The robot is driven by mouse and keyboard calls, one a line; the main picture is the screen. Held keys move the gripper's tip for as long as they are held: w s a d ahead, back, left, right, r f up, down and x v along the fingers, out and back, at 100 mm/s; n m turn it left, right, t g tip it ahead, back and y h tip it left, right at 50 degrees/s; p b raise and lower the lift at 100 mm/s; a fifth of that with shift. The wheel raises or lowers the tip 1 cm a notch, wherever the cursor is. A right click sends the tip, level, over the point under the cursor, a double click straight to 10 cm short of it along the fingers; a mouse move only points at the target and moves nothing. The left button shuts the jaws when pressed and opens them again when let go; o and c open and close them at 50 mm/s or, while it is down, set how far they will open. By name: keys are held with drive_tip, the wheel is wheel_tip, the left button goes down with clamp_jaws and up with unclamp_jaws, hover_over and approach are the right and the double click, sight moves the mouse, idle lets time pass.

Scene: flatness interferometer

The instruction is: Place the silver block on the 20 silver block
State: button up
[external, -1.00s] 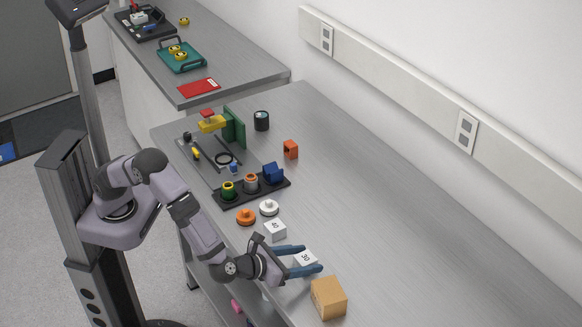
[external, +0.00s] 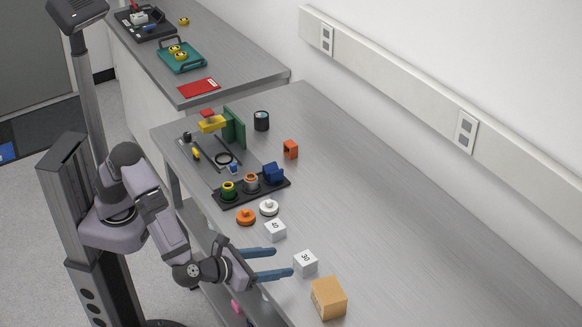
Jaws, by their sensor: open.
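Two small silver-white blocks stand apart on the grey bench. The nearer block (external: 305,262) has a label that reads like 30. The other block (external: 275,230) is up and to the left, with a label that looks like 40, though it is small. I see no label that reads 20. My gripper (external: 283,262) is open and empty, its two blue fingers pointing right toward the nearer block. The fingertips are just left of that block, with no block between them.
A tan box (external: 328,299) stands close below the nearer block. A white round part (external: 269,208) and an orange one (external: 246,217) lie beyond the other block, before a black holder (external: 225,200) with coloured parts. The bench to the right is clear.

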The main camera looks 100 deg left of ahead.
drive_tip(key=shift+v, duration=0.95)
drive_tip(key=s+a+n+g, duration=0.1)
drive_tip(key=s+a, duration=0.1)
drive_tip(key=s+a+f+n+g, duration=0.1)
drive_tip(key=s+a+n+g, duration=0.1)
drive_tip(key=a, duration=0.1)
drive_tip(key=s+a+f+n+g+p, duration=0.1)
drive_tip(key=s+a+n, duration=0.1)
drive_tip(key=a, duration=0.1)
drive_tip(key=shift+a+f+h, duration=0.1)
drive_tip(key=shift+a+h, duration=0.15)
drive_tip(key=shift+h, duration=0.05)
drive_tip(key=s+a+n+g, duration=0.1)
drive_tip(key=s+n, duration=0.1)
drive_tip(key=s+a+f+n+g+h, duration=0.1)
drive_tip(key=s+a+n, duration=0.1)
drive_tip(key=s, duration=0.1)
drive_tip(key=s+a+f+n+g+h+p, duration=0.1)
drive_tip(key=s+a+n, duration=0.1)
drive_tip(key=shift+s+g, duration=0.4)
drive_tip(key=s+f+n+g+h+p, duration=0.1)
drive_tip(key=s+n+h, duration=0.6)
drive_tip(key=s+n, duration=0.7)
drive_tip(key=shift+s+d+f+n+g+p, duration=0.3)
drive_tip(key=shift+d+f+n+g+p, duration=0.25)
drive_tip(key=shift+n, duration=0.55)
